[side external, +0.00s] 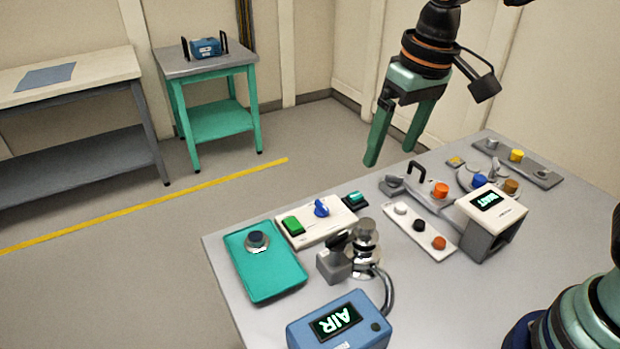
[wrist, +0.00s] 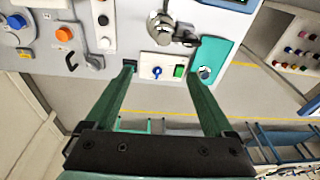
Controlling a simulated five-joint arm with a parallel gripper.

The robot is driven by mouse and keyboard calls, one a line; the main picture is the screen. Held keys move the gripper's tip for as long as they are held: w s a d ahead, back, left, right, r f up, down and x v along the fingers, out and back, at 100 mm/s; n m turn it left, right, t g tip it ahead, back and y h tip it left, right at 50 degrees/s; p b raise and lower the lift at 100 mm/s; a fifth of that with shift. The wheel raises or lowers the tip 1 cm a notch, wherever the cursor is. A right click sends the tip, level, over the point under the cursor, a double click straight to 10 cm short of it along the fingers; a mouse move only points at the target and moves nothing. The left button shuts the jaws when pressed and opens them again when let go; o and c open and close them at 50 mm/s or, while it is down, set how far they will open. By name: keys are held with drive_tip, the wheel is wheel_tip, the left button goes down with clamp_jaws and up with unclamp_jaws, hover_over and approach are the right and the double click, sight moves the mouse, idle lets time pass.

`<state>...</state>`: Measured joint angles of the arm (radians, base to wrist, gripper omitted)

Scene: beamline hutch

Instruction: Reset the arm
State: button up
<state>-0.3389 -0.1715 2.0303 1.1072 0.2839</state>
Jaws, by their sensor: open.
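My gripper (side external: 392,140) hangs above the far edge of the grey table (side external: 310,245) in the side view, its two green fingers apart and pointing down. Nothing is between the fingers. In the wrist view the open fingers of my gripper (wrist: 160,80) reach up the picture, with a white panel bearing a blue knob and green switch (wrist: 162,67) beyond and between the tips. The fingers appear clear of the table and its devices.
On the table stand a teal box with a round button (side external: 265,265), a metal valve (side external: 362,245), a blue AIR display (side external: 340,320), a white WAIT display (side external: 490,215) and a three-button strip (side external: 420,228). A green side table (side external: 210,100) and a bench (side external: 70,85) stand beyond open floor.

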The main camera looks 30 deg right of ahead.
drive_tip(key=s+d+t, duration=0.3)
drive_tip(key=s+d, duration=0.2)
drive_tip(key=d, duration=0.7)
drive_tip(key=shift+m+t+h, duration=0.3)
drive_tip(key=shift+t, duration=0.1)
